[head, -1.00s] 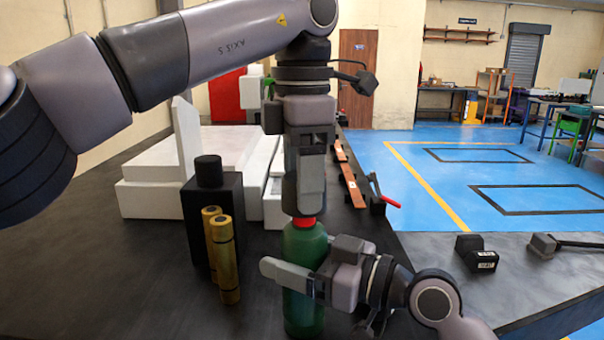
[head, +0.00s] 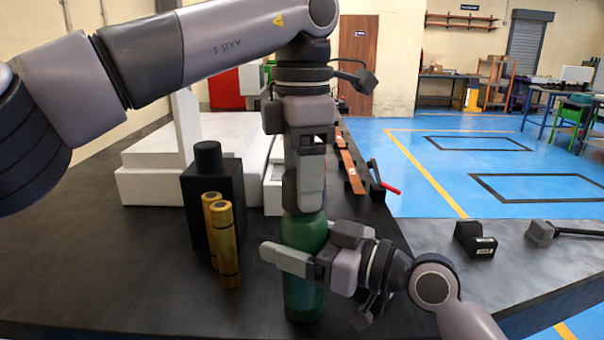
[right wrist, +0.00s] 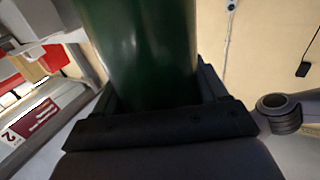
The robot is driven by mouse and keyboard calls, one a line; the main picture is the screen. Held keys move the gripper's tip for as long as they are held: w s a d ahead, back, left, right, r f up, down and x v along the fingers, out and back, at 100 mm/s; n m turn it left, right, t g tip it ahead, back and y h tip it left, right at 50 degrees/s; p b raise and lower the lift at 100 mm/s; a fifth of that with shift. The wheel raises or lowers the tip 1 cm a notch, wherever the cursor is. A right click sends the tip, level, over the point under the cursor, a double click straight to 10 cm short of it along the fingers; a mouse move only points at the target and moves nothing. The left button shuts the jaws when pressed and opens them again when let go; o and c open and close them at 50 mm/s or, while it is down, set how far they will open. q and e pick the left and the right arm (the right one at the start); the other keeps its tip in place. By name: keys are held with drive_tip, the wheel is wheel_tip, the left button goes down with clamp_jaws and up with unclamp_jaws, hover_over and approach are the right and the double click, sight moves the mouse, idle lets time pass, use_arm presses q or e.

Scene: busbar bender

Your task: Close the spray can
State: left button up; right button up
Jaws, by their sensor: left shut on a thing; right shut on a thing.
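The green spray can (head: 304,234) stands upright near the front of the dark table. My right gripper (head: 288,262) is shut around its body from the right; in the right wrist view the green can (right wrist: 140,50) fills the space between the jaws. My left gripper (head: 304,204) points down from above, right at the can's top, and is shut on the cap. The red cap itself is hidden behind the left gripper's fingers, so how it sits on the can cannot be seen.
White machine blocks (head: 160,190) are behind. Copper strips (head: 352,172) and a red-handled tool (head: 386,188) lie beyond. A black block (head: 475,240) sits at right.

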use_arm(q)
drive_tip(key=shift+f, duration=0.65)
drive_tip(key=o, duration=1.1)
drive_tip(key=shift+r, duration=3.65)
use_arm(e)
drive_tip(key=o, duration=1.5)
drive_tip(key=shift+o, duration=0.2)
